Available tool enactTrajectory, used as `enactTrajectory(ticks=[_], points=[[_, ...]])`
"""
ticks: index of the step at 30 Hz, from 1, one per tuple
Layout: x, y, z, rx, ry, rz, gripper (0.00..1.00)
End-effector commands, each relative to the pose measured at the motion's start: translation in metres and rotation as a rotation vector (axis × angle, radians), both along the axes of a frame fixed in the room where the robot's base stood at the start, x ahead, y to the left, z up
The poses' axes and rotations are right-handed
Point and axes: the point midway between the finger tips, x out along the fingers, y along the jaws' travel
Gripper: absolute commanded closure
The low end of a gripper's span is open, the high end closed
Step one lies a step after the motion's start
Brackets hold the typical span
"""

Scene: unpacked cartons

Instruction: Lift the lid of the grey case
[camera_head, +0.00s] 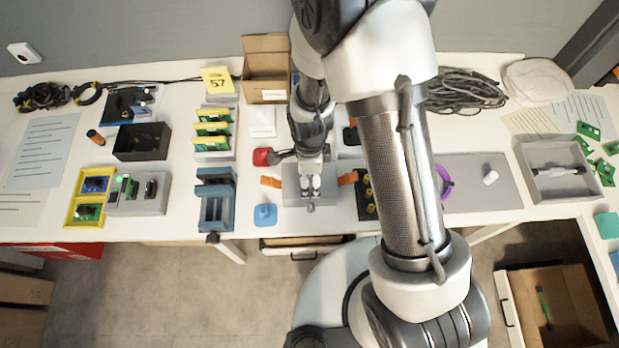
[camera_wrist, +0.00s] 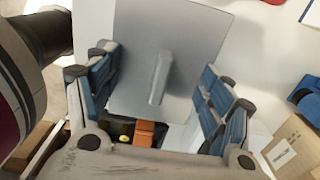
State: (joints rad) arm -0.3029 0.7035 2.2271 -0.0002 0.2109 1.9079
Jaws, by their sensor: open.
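The grey case (camera_head: 292,198) lies on the white table below my gripper (camera_head: 310,186), which partly covers it in the head view. In the wrist view its flat grey lid (camera_wrist: 205,35) fills the middle, with a raised bar handle (camera_wrist: 160,78) on top. My gripper also shows in the wrist view (camera_wrist: 157,72). Its blue-padded fingers are open and apart, one on each side of the handle. Nothing is held. Whether the fingertips touch the lid cannot be told. The lid looks flat.
Orange pieces (camera_head: 270,182) (camera_head: 347,179) sit on both sides of the case. A black tray with yellow parts (camera_head: 367,197) is close on the right, a blue item (camera_head: 265,215) on the left. A cardboard box (camera_head: 266,75) stands behind. A drawer (camera_head: 300,246) is below the table edge.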

Motion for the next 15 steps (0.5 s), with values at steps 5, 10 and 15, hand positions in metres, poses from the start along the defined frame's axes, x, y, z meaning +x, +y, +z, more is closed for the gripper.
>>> enactTrajectory(ticks=[5,10,15], points=[[0.0,0.0,0.0,0.0,0.0,0.0,0.42],[-0.0001,-0.0001,-0.0005,0.0,0.0,0.0,0.53],[0.0,-0.0001,-0.0012,0.0,0.0,0.0,0.65]])
